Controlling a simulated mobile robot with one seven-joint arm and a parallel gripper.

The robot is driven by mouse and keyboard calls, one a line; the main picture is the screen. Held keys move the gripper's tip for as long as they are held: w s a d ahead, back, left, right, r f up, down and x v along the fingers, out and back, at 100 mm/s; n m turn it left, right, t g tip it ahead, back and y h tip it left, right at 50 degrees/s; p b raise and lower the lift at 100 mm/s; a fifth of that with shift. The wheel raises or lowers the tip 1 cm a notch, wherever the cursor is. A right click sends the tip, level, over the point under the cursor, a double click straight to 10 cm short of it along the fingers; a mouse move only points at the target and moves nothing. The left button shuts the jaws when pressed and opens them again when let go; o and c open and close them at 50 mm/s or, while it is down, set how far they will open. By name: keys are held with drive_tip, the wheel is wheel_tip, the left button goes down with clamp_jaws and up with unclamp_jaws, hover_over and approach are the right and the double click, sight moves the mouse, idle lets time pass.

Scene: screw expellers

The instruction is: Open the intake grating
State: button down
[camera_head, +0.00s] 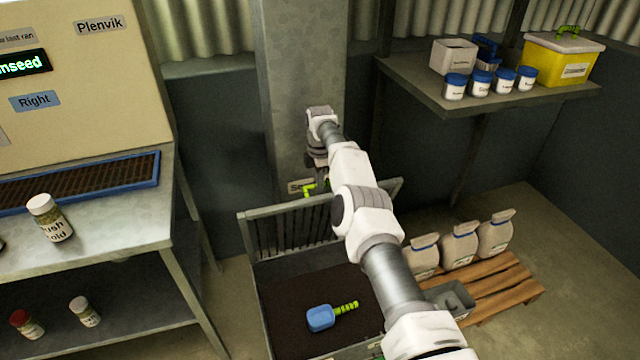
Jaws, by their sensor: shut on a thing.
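The intake grating (284,229) is a grey barred frame. It stands steeply raised at the back of an open metal bin (262,285), its top edge in front of the grey pillar. A bright green handle (309,191) shows at the middle of its top edge. My gripper (318,184) is at this handle and shut on it. The fingertips are small and partly hidden by my arm, which also covers the right part of the grating. Dark material (290,295) lies in the bin, with a blue scoop (321,318) with a green grip on it.
A metal bench (110,228) with a jar (48,217) stands left. A wall shelf (430,88) with white tubs and a yellow box (562,62) is at upper right. White sacks (459,246) stand on a wooden pallet (500,285) right of the bin.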

drive_tip(key=shift+w+d, duration=0.1)
drive_tip(key=shift+d, duration=0.05)
drive_tip(key=c, duration=0.9)
unclamp_jaws()
drive_tip(key=shift+r, duration=0.1)
drive_tip(key=shift+c, duration=0.2)
drive_tip(key=shift+o, duration=0.6)
wheel_tip(320, 180, up, 17)
drive_tip(key=s+p, duration=0.1)
drive_tip(key=p, duration=0.5)
drive_tip(key=shift+r, duration=0.2)
